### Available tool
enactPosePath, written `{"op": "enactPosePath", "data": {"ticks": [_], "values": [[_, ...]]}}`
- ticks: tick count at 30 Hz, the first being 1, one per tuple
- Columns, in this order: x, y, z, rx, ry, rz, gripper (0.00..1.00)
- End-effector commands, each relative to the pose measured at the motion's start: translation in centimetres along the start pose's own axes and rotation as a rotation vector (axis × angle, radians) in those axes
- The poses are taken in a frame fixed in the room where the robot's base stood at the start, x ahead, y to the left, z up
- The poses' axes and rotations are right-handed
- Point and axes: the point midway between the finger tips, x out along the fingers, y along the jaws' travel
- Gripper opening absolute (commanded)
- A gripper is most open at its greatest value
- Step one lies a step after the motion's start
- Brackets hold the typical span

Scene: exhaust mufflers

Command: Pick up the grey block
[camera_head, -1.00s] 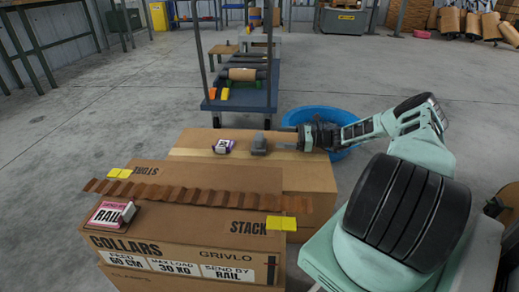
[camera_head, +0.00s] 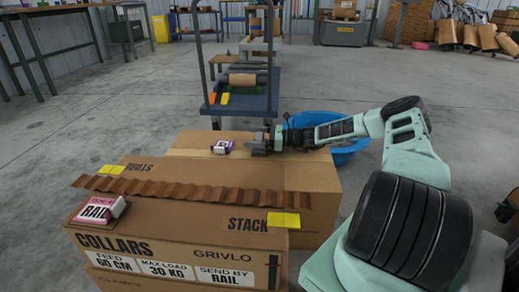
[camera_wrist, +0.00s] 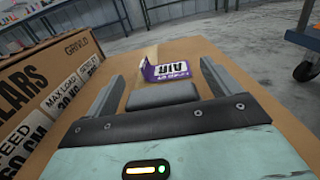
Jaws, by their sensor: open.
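The grey block (camera_head: 259,143) sits on top of the rear cardboard box (camera_head: 322,178). In the wrist view the grey block (camera_wrist: 163,94) lies between the two fingers of my gripper (camera_wrist: 160,92), which is open. A gap shows between the block and each finger. In the head view my gripper (camera_head: 262,142) is low at the block, reaching in from the right, and partly covers it. A purple and white box (camera_head: 222,147) lies just beyond the block, to its left in the head view. It also shows in the wrist view (camera_wrist: 168,71).
A nearer "COLLARS" box (camera_head: 180,243) carries a corrugated brown strip (camera_head: 180,194), yellow notes and a pink "RAIL" packet (camera_head: 98,210). A blue trolley (camera_head: 240,102) stands behind, and a blue tub (camera_head: 345,151) stands behind my arm. Open floor lies to the left.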

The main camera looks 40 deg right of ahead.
Motion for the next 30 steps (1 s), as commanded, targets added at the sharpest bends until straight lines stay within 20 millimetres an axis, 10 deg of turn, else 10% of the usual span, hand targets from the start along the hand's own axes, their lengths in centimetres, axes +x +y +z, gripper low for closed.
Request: {"op": "enactPosePath", "data": {"ticks": [5, 11, 22, 30], "values": [[0.0, 0.0, 0.1, 0.000, 0.000, 0.000, 0.89], [0.0, 0.0, 0.1, 0.000, 0.000, 0.000, 0.38], [-0.1, 0.0, 0.6, -0.001, 0.000, 0.000, 0.38], [-0.1, -0.1, 4.5, -0.003, 0.000, 0.000, 0.38]]}}
